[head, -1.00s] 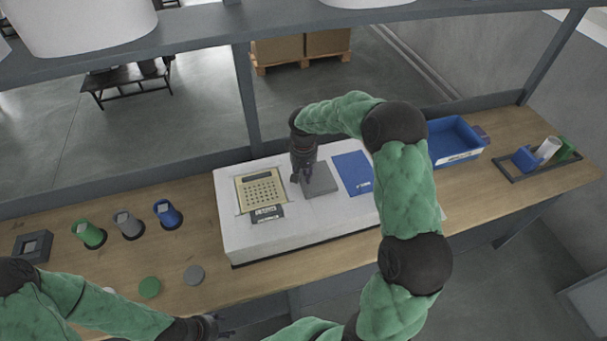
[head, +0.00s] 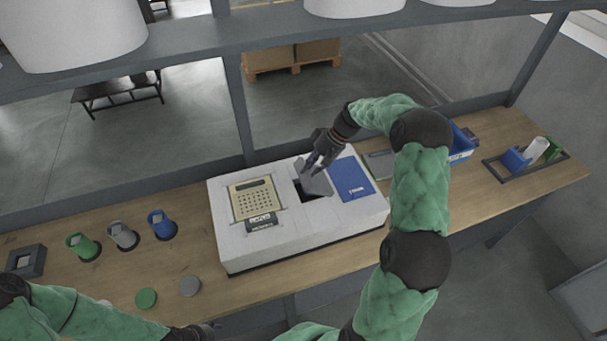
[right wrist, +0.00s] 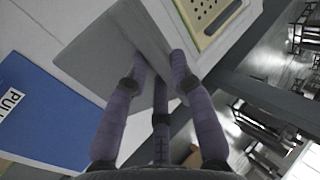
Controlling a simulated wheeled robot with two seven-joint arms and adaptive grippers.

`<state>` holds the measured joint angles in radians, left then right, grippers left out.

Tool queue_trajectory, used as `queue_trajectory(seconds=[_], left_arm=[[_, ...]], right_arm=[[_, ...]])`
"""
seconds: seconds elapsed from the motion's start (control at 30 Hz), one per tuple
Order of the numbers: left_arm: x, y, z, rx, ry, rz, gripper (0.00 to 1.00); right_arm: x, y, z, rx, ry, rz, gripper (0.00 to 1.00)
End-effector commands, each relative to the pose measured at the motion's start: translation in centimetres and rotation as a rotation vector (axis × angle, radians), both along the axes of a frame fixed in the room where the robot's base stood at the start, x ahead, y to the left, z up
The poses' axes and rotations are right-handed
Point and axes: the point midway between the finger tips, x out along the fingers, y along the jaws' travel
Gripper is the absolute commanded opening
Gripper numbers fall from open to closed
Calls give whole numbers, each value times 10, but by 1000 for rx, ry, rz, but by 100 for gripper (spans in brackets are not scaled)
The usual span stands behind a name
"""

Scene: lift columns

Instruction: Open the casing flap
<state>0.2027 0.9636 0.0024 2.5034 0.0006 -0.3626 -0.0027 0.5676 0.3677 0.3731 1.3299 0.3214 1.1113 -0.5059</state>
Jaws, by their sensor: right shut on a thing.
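The white casing (head: 226,232) stands on the wooden bench in the head view. Its grey flap (head: 318,184) is tilted up, with a dark opening (head: 299,190) showing beside and below it. My right gripper (head: 309,168) is shut on the flap's raised edge. In the right wrist view my right gripper's fingers (right wrist: 157,68) hold the grey flap (right wrist: 95,60) between them. My left gripper (head: 207,331) is at the bottom edge of the head view, away from the casing; its fingers are too unclear to read.
A beige keypad panel (head: 252,203) lies left of the flap and a blue panel (head: 350,179) right of it, on the casing. Green, grey and blue cups stand at the left. A blue bin (head: 461,146) and a dark tray (head: 503,176) are at the right.

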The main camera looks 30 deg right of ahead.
Motion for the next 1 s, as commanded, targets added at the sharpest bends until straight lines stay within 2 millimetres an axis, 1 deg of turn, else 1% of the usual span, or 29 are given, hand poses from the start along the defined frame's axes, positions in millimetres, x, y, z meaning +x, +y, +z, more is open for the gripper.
queue_trajectory(seconds=[0.03,0.37,0.43,0.7,1.0], left_arm=[[0,0,-5,0,0,0,49],[0,0,-20,0,0,0,49],[0,0,-22,0,0,0,49],[0,0,-28,0,0,0,49],[0,0,-32,0,0,0,49]], right_arm=[[-1,-8,-1,42,-10,-6,0],[-9,-39,8,345,-84,-4,0],[-10,-45,12,345,-88,0,0],[-16,-68,10,338,-84,-1,0],[-20,-80,4,336,-78,-2,0]])
